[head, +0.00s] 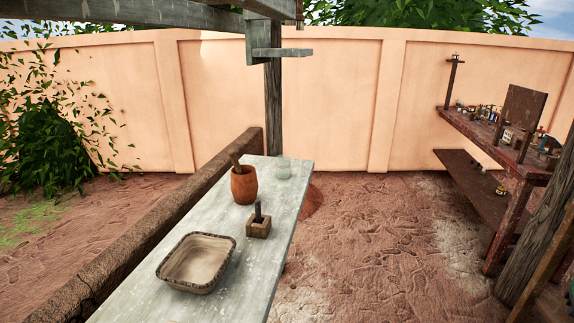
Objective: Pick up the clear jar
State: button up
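The clear jar (284,167) stands at the far end of a long pale table (220,245), close to its right edge. It is see-through and small in the head view, so its details are faint. My gripper does not show in this view.
On the table, a brown mortar with a pestle (244,185) stands left of and nearer than the jar. Nearer are a small wooden block with a dark upright piece (258,222) and a rectangular basket (196,262). A low wall (180,228) runs along the left; open dirt lies right.

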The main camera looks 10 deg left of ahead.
aim_at(282, 161)
jog(key=i, duration=1.6)
jog(key=u, duration=0.95)
